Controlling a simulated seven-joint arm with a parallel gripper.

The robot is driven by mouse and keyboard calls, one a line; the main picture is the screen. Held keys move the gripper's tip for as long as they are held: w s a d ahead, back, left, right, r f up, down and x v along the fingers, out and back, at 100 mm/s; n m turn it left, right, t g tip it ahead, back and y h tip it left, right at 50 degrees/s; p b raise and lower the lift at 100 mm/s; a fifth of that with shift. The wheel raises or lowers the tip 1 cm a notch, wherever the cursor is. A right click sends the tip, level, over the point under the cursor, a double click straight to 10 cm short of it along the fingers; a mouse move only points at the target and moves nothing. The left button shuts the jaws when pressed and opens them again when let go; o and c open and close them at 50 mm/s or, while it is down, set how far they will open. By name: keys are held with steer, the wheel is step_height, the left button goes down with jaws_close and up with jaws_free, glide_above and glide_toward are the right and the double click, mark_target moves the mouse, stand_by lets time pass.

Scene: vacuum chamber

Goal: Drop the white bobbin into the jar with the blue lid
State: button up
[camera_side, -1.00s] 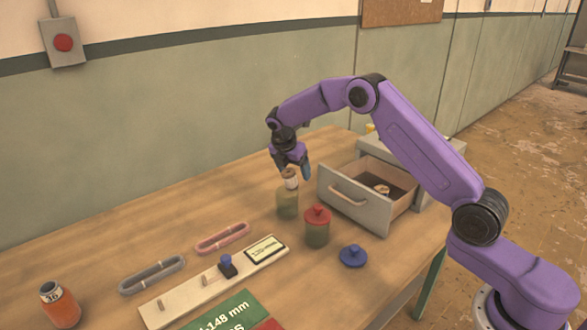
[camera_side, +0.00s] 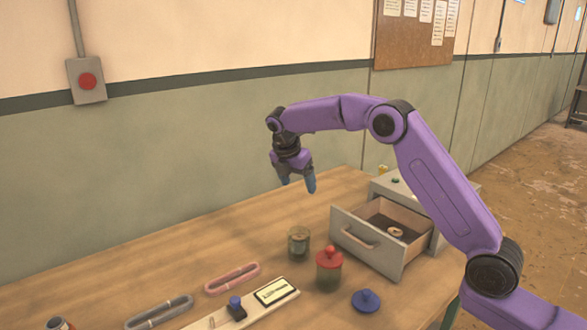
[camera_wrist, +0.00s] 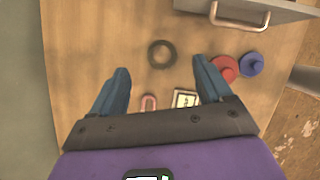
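The open glass jar (camera_side: 299,244) stands on the table without a lid; it shows as a dark ring in the wrist view (camera_wrist: 150,54). A pale shape shows dimly through its glass; I cannot clearly tell whether it is the white bobbin. The blue lid (camera_side: 366,301) lies on the table to the right of the jars, also in the wrist view (camera_wrist: 252,64). My gripper (camera_side: 298,187) is high above the open jar with its fingers apart. In the wrist view nothing is between my fingertips (camera_wrist: 162,75).
A red-lidded jar (camera_side: 329,272) stands right beside the open jar. The open drawer (camera_side: 366,245) holds a small spool-like object (camera_side: 396,231). A pink loop (camera_side: 232,278), a grey loop (camera_side: 160,311) and a board (camera_side: 255,305) with a blue-topped peg lie in front.

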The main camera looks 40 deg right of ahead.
steer(key=shift+v, duration=2.5)
steer(key=s+a+m+y, duration=0.2)
steer(key=s+a, duration=0.3)
steer(key=s, duration=0.5)
steer(key=s+a+m+y, duration=0.15)
steer(key=s+a, duration=0.35)
steer(key=s, duration=0.5)
steer(key=s+d+f+m, duration=0.1)
steer(key=s+d+f, duration=0.1)
steer(key=s, duration=0.6)
steer(key=s+d+f+m+y, duration=0.1)
steer(key=s+d+f+m, duration=0.1)
steer(key=s, duration=0.7)
steer(key=s+d+f+m+g, duration=0.1)
steer(key=s+d+f+m, duration=0.1)
steer(key=s, duration=0.7)
steer(key=shift+d+f, duration=0.2)
steer(key=shift+d, duration=0.45)
